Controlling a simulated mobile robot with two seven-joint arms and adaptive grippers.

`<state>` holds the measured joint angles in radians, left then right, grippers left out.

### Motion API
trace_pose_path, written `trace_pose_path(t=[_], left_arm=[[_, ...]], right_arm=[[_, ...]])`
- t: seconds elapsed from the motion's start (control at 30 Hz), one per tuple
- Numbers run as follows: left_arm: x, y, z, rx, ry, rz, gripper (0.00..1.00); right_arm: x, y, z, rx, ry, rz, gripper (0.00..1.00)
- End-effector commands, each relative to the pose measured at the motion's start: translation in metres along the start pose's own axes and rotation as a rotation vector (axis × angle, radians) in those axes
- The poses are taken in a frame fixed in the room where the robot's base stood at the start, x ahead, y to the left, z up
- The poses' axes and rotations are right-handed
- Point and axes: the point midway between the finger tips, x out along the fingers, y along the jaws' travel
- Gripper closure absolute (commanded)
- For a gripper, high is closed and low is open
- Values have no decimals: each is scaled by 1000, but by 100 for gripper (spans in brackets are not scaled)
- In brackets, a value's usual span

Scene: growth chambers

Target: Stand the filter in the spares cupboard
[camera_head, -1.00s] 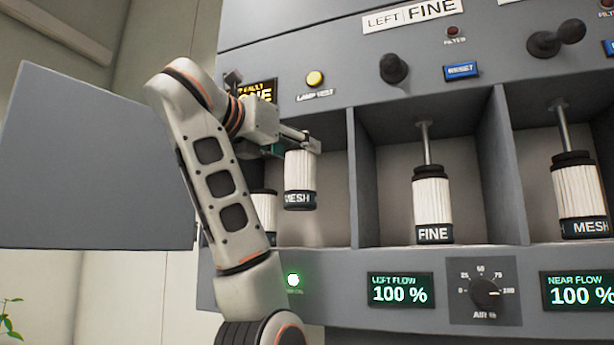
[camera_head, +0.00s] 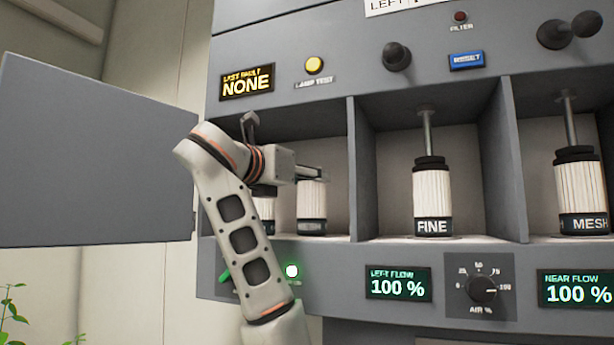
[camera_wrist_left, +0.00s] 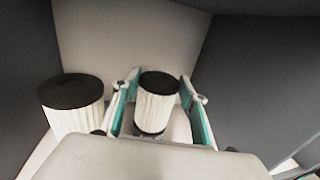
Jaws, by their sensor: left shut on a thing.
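The white pleated filter (camera_head: 312,207) with a dark band at its base is upright inside the left open-fronted compartment, the spares cupboard (camera_head: 340,150). My left gripper (camera_head: 314,176) reaches in from the left and is shut on the filter's upper part. The filter's base is at or very near the cupboard floor; I cannot tell whether it touches. In the left wrist view the filter (camera_wrist_left: 158,105) is between the two teal-lined fingers (camera_wrist_left: 158,98). A second, similar filter (camera_wrist_left: 75,115) stands to its left, partly hidden by my arm in the head view. My right gripper is not in view.
A grey door (camera_head: 95,150) stands open at the left. A divider wall is right of the cupboard. Beyond it, bays hold the FINE filter (camera_head: 432,195) and a MESH filter (camera_head: 580,190) under rods.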

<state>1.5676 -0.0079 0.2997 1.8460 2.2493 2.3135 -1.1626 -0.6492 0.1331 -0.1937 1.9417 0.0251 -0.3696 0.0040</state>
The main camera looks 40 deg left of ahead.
Motion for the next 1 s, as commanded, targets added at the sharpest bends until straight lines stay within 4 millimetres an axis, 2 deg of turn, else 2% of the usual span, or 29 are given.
trace_pose_path(t=[0.4, 0.43, 0.5, 0.93, 1.0], left_arm=[[0, 0, -4, 0, -2, 0, 100], [0, 0, -5, -1, -1, 0, 55], [0, 0, -4, 0, -1, 0, 41], [1, 0, 0, 0, 0, 1, 41], [-6, 2, 0, 1, -3, 4, 41]], right_arm=[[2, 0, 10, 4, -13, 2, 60], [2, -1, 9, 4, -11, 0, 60], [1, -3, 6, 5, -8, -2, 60], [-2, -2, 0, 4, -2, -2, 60], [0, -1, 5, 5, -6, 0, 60]])
